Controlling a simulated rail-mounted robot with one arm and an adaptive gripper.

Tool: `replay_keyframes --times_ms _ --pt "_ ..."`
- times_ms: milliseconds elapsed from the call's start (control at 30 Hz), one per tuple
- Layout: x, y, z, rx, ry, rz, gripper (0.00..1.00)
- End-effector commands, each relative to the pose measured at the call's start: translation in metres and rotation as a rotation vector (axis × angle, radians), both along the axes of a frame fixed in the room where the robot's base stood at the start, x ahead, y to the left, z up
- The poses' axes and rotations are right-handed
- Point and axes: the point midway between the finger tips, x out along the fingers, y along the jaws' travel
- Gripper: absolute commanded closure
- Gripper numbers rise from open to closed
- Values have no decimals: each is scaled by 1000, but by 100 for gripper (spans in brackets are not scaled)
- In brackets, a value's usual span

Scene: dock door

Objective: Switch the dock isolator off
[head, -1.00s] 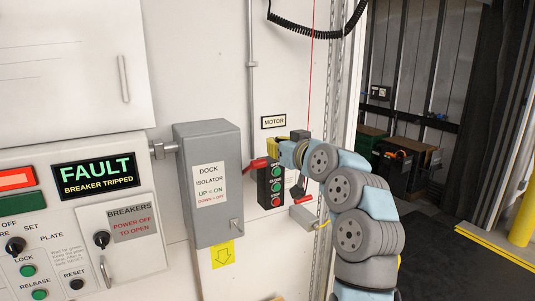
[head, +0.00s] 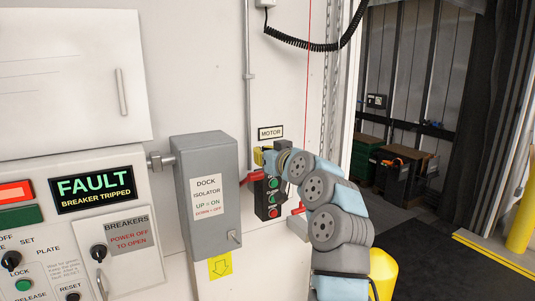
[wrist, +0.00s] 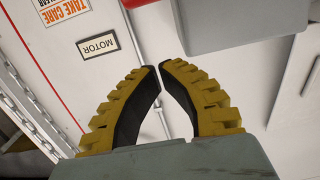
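The dock isolator is a grey box (head: 207,200) on the wall, its label reading UP = ON, DOWN = OFF. Its red handle (head: 252,178) sticks out from the box's right side, tilted slightly upward to the right. My gripper (head: 258,157) is just above the handle and apart from it, in front of the wall. In the wrist view, the yellow and black fingertips (wrist: 161,66) are nearly together with only a narrow gap and nothing between them. The isolator box (wrist: 240,18) and a bit of red handle (wrist: 138,3) show at the top edge there.
A black push-button station (head: 268,198) under the MOTOR sign (head: 270,132) is close behind my arm. A control panel with a FAULT display (head: 93,188) stands at left. A yellow bollard (head: 383,272) is at lower right. A conduit (head: 248,90) runs up the wall.

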Motion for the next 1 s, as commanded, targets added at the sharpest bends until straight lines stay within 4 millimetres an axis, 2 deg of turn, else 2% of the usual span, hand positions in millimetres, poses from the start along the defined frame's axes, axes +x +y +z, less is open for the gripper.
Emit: replay_keyframes --times_ms 500,800,1000 --pt "32 16 -3 1 1 3 100" --pt "42 20 -6 0 3 0 100" --pt "39 19 -10 0 -2 -1 100"
